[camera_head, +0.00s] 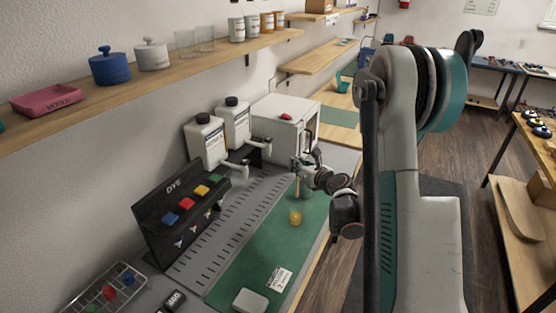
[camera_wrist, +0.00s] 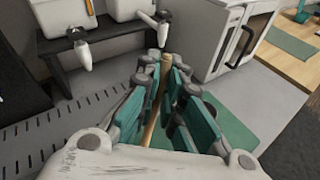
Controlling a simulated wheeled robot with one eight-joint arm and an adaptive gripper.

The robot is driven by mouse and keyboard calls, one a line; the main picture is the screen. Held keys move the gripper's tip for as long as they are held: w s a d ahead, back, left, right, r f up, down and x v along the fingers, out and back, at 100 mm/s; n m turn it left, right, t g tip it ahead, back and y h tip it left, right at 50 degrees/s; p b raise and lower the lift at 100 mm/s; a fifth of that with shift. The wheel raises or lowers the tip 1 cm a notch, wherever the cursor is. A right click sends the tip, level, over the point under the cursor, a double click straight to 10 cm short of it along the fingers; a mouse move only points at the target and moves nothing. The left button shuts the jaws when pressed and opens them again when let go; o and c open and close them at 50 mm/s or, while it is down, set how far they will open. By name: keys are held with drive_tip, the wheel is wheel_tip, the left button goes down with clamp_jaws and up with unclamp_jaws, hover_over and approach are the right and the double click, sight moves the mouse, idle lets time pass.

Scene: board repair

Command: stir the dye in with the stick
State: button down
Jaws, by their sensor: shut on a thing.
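My gripper (camera_head: 312,176) is out over the far part of the green mat (camera_head: 252,255), in front of the white cabinet. In the wrist view my gripper (camera_wrist: 160,88) has its teal pads closed on a thin wooden stick (camera_wrist: 154,105). The stick also shows below the gripper in the head view (camera_head: 297,186), pointing down. A small yellow-orange cup (camera_head: 295,217) stands on the mat, nearer the camera than the gripper and apart from the stick. The black DYE dispenser (camera_head: 157,206) with blue, red, yellow and green buttons stands at the left. The stick's lower end is unclear.
Two white jugs with spouts, one nearer (camera_head: 206,142) and one farther (camera_head: 236,123), stand on a dark stand. The white cabinet (camera_head: 285,124) is behind my gripper. A wire rack (camera_head: 106,292), a label card (camera_head: 279,279) and a scale (camera_head: 169,301) lie in front. A shelf (camera_head: 140,85) runs above.

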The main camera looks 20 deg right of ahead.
wheel_tip(320, 180, down, 12)
drive_tip(key=b, duration=0.9)
drive_tip(key=shift+f+b, duration=0.25)
drive_tip(key=shift+b, duration=0.05)
idle(0.5)
idle(0.4)
